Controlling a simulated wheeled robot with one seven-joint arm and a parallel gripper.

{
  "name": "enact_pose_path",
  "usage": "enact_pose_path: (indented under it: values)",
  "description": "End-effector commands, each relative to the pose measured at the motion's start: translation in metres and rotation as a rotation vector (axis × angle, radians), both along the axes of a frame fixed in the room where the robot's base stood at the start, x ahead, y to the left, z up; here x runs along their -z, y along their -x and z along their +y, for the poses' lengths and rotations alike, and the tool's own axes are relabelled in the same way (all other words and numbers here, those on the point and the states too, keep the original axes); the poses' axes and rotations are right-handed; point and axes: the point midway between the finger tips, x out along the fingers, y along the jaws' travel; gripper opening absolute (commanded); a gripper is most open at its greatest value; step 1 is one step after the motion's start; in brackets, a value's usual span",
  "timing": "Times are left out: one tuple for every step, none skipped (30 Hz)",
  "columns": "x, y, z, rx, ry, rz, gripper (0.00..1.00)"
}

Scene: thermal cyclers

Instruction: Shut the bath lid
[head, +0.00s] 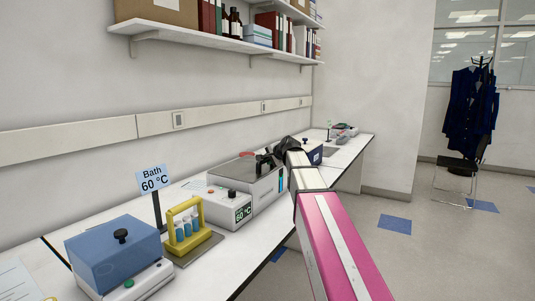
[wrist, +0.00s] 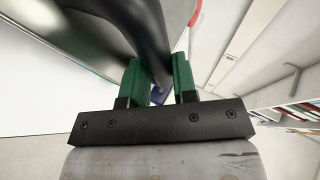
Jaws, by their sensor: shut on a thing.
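The bath (head: 262,196) is a grey box on the bench with a green 60 °C display on its near end. Its grey metal lid (head: 236,169) lies across the top and looks flat or nearly flat; a small gap cannot be ruled out. My gripper (head: 267,163) is at the lid's right part, small and partly hidden by my wrist. In the wrist view my green fingers (wrist: 161,80) are shut on a black curved bar, the lid handle (wrist: 148,28). The shiny lid surface (wrist: 95,25) shows at the upper left there.
A "Bath 60 °C" sign (head: 153,180) stands on the bench (head: 215,262). A yellow rack (head: 184,222) with blue tubes and a blue-lidded device (head: 115,250) stand nearer. Another blue device (head: 309,153) is beyond the bath. Floor at right is free; a chair (head: 456,170) stands far back.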

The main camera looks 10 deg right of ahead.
Motion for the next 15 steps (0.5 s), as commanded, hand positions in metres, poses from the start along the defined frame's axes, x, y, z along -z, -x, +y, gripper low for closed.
enact_pose_path:
  values:
    - [0.005,0.001,-0.001,0.000,0.004,0.003,0.00]
    - [0.006,0.001,-0.001,0.000,0.004,0.003,0.00]
    - [0.008,0.001,-0.002,0.000,0.005,0.004,0.00]
    - [0.009,0.001,-0.002,-0.001,0.006,0.005,0.00]
    - [0.010,0.002,-0.002,-0.001,0.006,0.006,0.00]
    - [0.011,0.002,-0.002,-0.002,0.008,0.008,0.00]
    - [0.012,0.002,-0.002,-0.002,0.008,0.008,0.00]
    - [0.013,0.002,-0.002,-0.003,0.009,0.009,0.00]
    - [0.014,0.002,-0.002,-0.002,0.010,0.010,0.00]
    - [0.014,0.002,-0.003,-0.002,0.010,0.010,0.00]
    - [0.014,0.003,-0.003,-0.002,0.009,0.011,0.00]
    - [0.015,0.003,-0.003,-0.002,0.009,0.011,0.00]
    - [0.015,0.003,-0.003,-0.002,0.009,0.011,0.00]
    - [0.016,0.003,-0.003,-0.002,0.010,0.013,0.00]
    - [0.016,0.003,-0.003,-0.002,0.010,0.013,0.00]
